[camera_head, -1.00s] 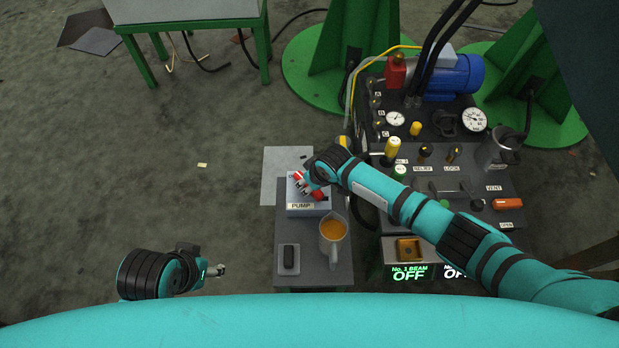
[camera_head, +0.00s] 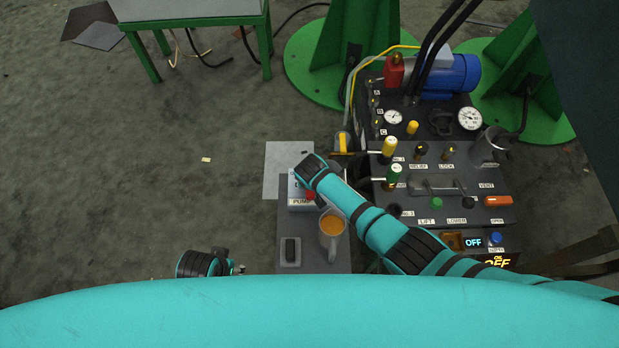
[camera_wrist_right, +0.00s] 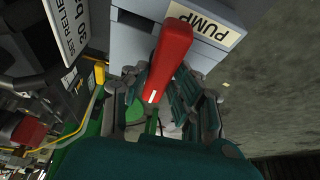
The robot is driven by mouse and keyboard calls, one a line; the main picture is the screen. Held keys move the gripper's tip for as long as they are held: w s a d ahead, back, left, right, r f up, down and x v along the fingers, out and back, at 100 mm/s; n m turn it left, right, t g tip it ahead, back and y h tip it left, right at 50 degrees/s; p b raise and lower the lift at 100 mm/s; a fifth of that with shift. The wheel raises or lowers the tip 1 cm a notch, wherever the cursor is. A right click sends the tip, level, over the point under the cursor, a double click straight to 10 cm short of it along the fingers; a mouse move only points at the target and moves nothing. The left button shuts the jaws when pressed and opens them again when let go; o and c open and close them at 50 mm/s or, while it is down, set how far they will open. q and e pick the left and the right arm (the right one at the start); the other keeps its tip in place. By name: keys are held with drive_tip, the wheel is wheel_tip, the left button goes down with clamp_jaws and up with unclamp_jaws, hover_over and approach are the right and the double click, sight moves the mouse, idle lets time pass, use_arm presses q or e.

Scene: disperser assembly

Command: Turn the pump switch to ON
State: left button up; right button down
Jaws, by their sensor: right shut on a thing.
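The pump switch is a grey box (camera_head: 293,192) with a PUMP label, on the small dark stand in the head view. Its red handle (camera_wrist_right: 172,55) shows large in the right wrist view, beside the PUMP label (camera_wrist_right: 212,30). My right gripper (camera_wrist_right: 165,82) is shut on the red handle, with fingers on both sides of it. In the head view my right wrist covers the gripper and most of the handle; a little red shows below it. Which position the switch is in cannot be read. My left gripper (camera_head: 238,268) is low at the left, away from everything, its fingers too small to judge.
A jug of orange liquid (camera_head: 331,226) stands just below the pump box, close under my right forearm. A dark small device (camera_head: 290,250) lies left of it. The control panel (camera_head: 465,207) with levers and gauges is at the right.

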use_arm(q)
drive_tip(key=shift+f, duration=0.25)
use_arm(e)
drive_tip(key=shift+m, duration=0.4)
drive_tip(key=c, duration=1.1)
unclamp_jaws()
drive_tip(key=shift+r, duration=0.1)
drive_tip(key=v, duration=1.1)
drive_tip(key=shift+s+a+r, duration=0.25)
drive_tip(key=shift+r, duration=0.1)
